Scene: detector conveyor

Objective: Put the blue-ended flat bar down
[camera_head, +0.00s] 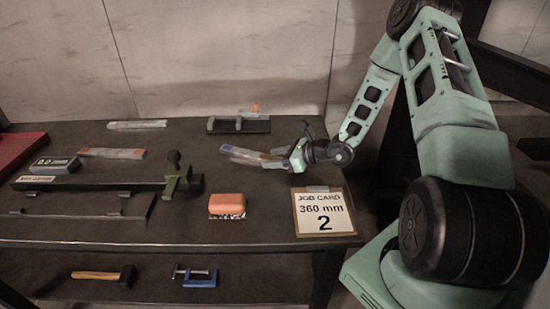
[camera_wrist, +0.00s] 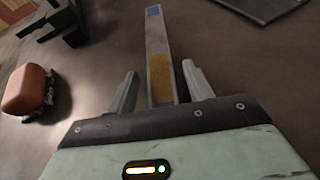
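The blue-ended flat bar (camera_wrist: 158,50) is grey with a rusty brown patch and a blue mark at each end in the wrist view. It points away from my gripper (camera_wrist: 161,72), its near end between the two fingers. A gap shows on each side of the bar, so the fingers are open and not touching it. In the head view the bar (camera_head: 240,154) extends left from my gripper (camera_head: 283,156) over the dark bench (camera_head: 180,227). It looks to be at the bench top, but I cannot tell its exact height.
A job card (camera_head: 324,212) reads 360 mm, 2. An orange block (camera_head: 227,204) is front left of my gripper; a green-and-black clamp fixture (camera_head: 178,178) is further left. Two other flat bars (camera_head: 112,153) (camera_head: 137,125) and a stand (camera_head: 239,125) lie behind. Bench between is clear.

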